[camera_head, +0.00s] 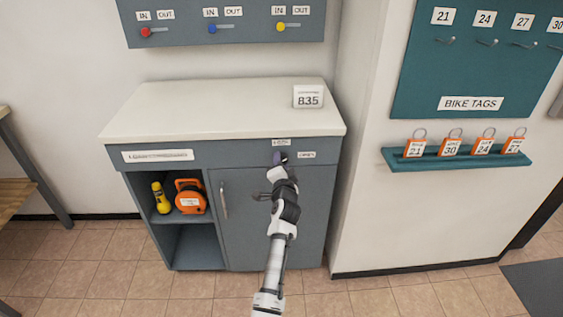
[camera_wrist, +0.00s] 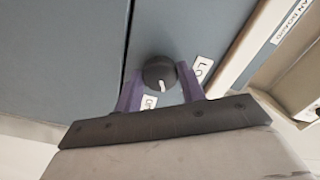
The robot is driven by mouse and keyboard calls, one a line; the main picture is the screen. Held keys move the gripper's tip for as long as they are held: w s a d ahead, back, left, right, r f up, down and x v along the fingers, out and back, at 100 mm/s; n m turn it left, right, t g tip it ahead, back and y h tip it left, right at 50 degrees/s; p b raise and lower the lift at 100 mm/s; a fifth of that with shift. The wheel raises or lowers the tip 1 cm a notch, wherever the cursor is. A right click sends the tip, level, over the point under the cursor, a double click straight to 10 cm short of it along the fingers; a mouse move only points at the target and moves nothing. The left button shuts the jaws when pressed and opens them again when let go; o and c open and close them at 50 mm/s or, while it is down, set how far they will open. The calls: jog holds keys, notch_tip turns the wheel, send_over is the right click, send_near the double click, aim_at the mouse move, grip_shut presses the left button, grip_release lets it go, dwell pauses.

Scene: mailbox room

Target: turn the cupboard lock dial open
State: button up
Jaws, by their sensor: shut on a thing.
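The grey cupboard (camera_head: 262,235) has a white top and a door at its right. The lock dial (camera_wrist: 158,72) is a dark round knob with a white pointer mark, on the panel above the door. My gripper (camera_wrist: 160,86) has its purple fingers on either side of the dial, closed on it. In the wrist view, the pointer mark points down, toward the gripper palm. In the head view, my gripper (camera_head: 280,158) is at the panel and mostly hides the dial. Small labels sit by the dial, one label (camera_head: 307,155) to its right and one (camera_head: 281,142) above.
A door handle (camera_head: 223,201) stands out left of my arm. An open shelf left of the door holds an orange reel (camera_head: 190,197) and a yellow torch-like item (camera_head: 161,198). A sign reading 835 (camera_head: 308,96) stands on the top. A teal tag shelf (camera_head: 456,157) juts from the right wall.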

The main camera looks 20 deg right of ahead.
jog(key=m+p, duration=0.2)
jog(key=m, duration=0.3)
jog(key=shift+r+m, duration=0.1)
jog(key=shift+m, duration=0.3)
dwell(0.4)
jog(key=o, duration=1)
jog(key=shift+c, duration=0.2)
jog(key=shift+s, duration=0.1)
jog(key=v, duration=1.3)
jog(key=shift+s, duration=0.3)
jog(key=shift+a, duration=0.1)
